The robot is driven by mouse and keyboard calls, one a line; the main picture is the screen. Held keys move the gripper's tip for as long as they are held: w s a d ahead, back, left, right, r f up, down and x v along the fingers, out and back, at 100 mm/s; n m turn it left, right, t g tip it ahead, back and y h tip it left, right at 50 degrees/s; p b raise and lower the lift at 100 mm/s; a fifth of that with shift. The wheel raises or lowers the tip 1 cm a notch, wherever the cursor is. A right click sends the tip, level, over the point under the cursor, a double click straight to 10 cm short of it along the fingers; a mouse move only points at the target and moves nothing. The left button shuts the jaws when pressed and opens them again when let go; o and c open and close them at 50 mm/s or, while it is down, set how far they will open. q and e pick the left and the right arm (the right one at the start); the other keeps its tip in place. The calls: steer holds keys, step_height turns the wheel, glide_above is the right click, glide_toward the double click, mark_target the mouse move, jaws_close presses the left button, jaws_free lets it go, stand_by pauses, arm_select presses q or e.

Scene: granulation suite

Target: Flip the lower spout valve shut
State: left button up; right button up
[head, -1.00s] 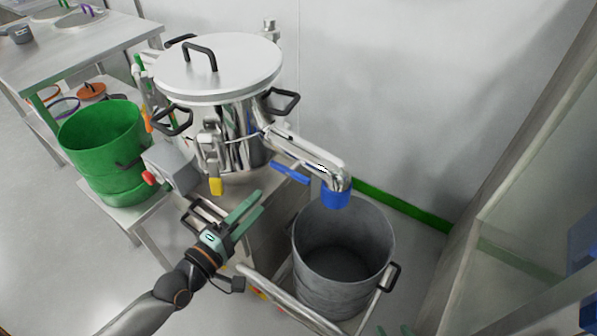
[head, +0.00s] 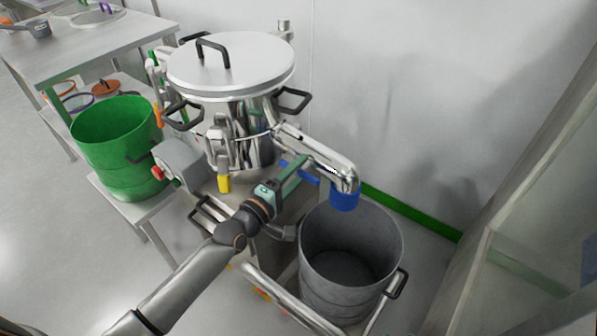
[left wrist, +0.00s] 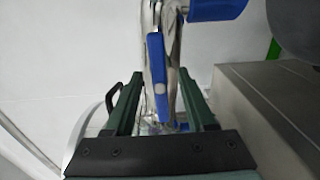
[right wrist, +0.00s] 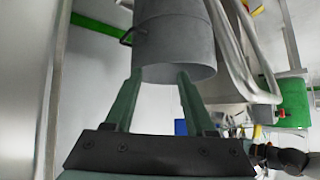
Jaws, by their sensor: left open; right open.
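The steel vessel's lower spout (head: 322,153) slopes down to the right and ends in a blue outlet collar (head: 344,196). The valve's blue lever (head: 308,176) lies along the spout's near side, partly hidden by my left gripper (head: 301,168). In the left wrist view the lever (left wrist: 157,75) stands between the two green fingers, with gaps on both sides. My left gripper (left wrist: 160,95) is open and not closed on it; whether anything touches is unclear. My right gripper (right wrist: 158,95) is open and empty, outside the head view.
A grey drum (head: 350,235) stands open under the spout; it also shows ahead of the right fingers (right wrist: 175,40). A green bucket (head: 115,150) stands on a low steel shelf at left. The lidded vessel (head: 235,65) has black handles. A wall stands close behind.

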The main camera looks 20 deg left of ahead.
arm_select(q)
steer(key=shift+c, duration=0.2)
jaws_close()
stand_by(0.3)
